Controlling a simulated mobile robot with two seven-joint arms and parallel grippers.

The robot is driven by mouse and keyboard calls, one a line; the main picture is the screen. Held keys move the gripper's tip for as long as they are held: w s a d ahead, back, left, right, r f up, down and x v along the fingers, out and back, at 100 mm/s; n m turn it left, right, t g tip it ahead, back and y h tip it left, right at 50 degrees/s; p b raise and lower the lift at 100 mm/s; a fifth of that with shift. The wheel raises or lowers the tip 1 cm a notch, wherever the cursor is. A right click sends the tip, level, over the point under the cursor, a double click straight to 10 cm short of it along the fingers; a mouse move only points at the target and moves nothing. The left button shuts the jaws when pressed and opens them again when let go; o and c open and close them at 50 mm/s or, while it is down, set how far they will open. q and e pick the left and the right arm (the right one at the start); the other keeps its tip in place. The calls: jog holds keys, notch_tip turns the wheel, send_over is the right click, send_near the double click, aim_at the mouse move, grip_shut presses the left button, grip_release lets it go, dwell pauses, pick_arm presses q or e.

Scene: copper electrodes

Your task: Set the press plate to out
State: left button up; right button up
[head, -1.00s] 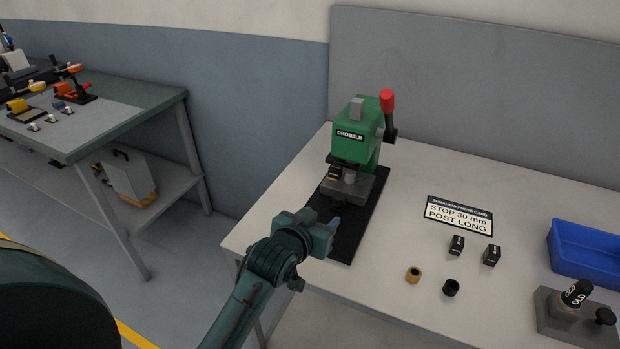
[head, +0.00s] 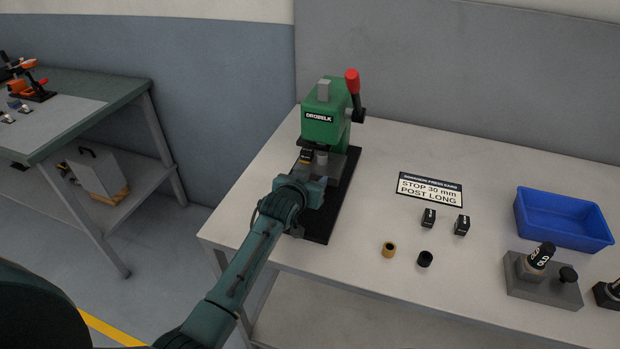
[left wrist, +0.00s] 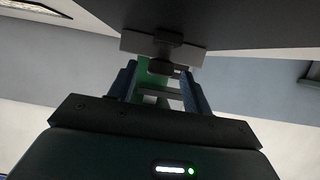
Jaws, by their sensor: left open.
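The green press (head: 325,122) stands at the back of the white table on a black base (head: 344,192). Its grey press plate (head: 338,163) lies low at the front of the press, partly hidden behind my left gripper (head: 314,184). In the left wrist view, the grey plate (left wrist: 133,43) with a dark knob (left wrist: 160,66) shows just beyond the open fingers of my left gripper (left wrist: 160,82). The knob lies between the fingers in that picture; I cannot tell whether they touch it. My right gripper is not in view.
A sign card (head: 430,190), two small black blocks, a tan ring (head: 389,250) and a black ring (head: 425,259) lie right of the press. A blue tray (head: 562,220) and a grey holder (head: 540,285) stand further right. Another bench (head: 75,125) is at left.

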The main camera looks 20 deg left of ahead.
pick_arm(q)
jog(key=shift+w+f, duration=0.1)
jog(key=shift+w, duration=0.15)
grip_shut()
dwell(0.5)
